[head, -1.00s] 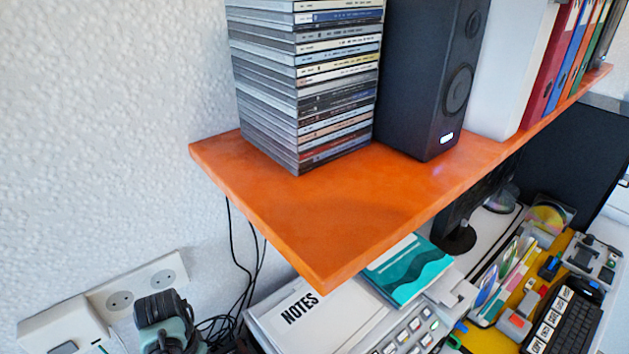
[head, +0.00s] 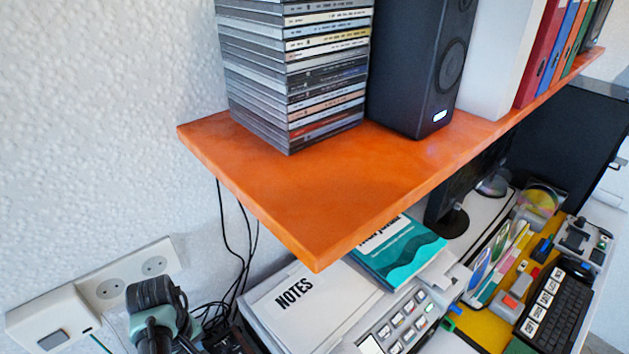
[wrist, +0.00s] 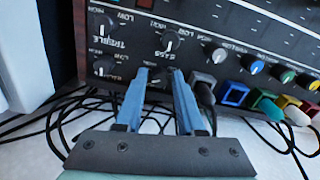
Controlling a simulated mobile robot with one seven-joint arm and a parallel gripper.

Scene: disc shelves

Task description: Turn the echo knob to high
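In the wrist view a dark control panel (wrist: 205,20) shows upside down, with knobs labelled treble, bass and others. The treble knob (wrist: 103,25) and the bass knob (wrist: 170,41) are at the upper left. The knob at the lower left (wrist: 103,67) has a small label that looks like echo. Its pointer setting is too small to read surely. My gripper (wrist: 159,72) has two blue fingers, apart, pointing at the panel's lower edge to the right of that knob. I see nothing held. Part of the panel behind the fingertips is hidden.
Several coloured plugs (wrist: 265,105) and black cables (wrist: 70,115) lie close to the right and below the panel. In the head view an orange shelf (head: 300,205) juts over the desk, bearing stacked discs (head: 300,70) and a speaker (head: 415,60). Wall sockets (head: 130,275) are at left.

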